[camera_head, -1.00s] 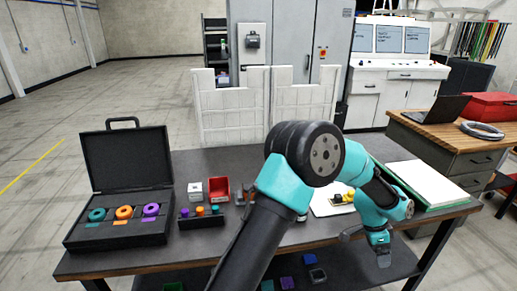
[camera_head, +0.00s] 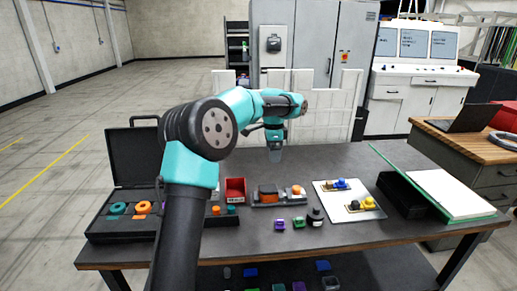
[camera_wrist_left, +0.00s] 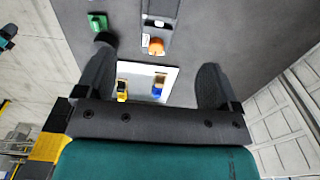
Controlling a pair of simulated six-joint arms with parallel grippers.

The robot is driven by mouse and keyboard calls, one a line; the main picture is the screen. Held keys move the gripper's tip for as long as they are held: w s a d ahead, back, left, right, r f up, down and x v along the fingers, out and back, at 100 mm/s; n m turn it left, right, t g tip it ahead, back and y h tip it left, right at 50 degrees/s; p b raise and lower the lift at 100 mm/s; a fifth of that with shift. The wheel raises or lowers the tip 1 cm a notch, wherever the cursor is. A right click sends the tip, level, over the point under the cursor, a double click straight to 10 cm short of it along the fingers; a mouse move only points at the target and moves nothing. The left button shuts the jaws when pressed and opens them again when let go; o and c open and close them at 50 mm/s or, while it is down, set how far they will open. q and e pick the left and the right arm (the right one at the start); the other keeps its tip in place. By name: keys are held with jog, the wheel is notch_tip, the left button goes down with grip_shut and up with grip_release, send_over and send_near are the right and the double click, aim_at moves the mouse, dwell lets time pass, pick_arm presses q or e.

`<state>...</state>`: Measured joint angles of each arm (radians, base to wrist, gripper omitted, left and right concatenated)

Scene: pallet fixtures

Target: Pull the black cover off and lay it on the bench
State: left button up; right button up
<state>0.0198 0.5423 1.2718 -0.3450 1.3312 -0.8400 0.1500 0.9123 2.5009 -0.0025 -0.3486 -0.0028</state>
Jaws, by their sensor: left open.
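A grey fixture (camera_head: 283,199) lies mid-bench, with a dark block with orange on its side (camera_head: 267,193) and an orange knob (camera_head: 297,190) on it. I cannot tell for sure whether the dark block's top is the black cover. My left gripper (camera_head: 275,156) is above the bench behind the fixture, pointing down and empty. In the left wrist view its fingers (camera_wrist_left: 157,55) are wide apart, with the fixture's orange knob (camera_wrist_left: 155,46) below, between them and touching neither. The dark block is not clear in that view. My right gripper is not in view.
A white sheet (camera_head: 337,208) carries blue and yellow parts. Purple, green and black pieces (camera_head: 315,217) stand left of it near the front. A red bin (camera_head: 235,190), an open black case (camera_head: 133,160) and a green-edged white board (camera_head: 455,193) flank them. The bench's back middle is clear.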

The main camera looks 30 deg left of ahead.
aim_at(267, 188)
pick_arm(q)
jog(key=shift+s+a+r, duration=0.15)
jog(key=shift+a+r, duration=0.1)
jog(key=shift+a, duration=0.2)
jog(key=shift+s+a+r, duration=0.15)
jog(key=shift+a+r, duration=0.05)
jog(key=shift+a, duration=0.2)
jog(key=shift+f, duration=0.1)
notch_tip(267, 188, down, 17)
jog(key=shift+f, duration=0.15)
dwell(0.3)
jog(key=c, duration=1.2)
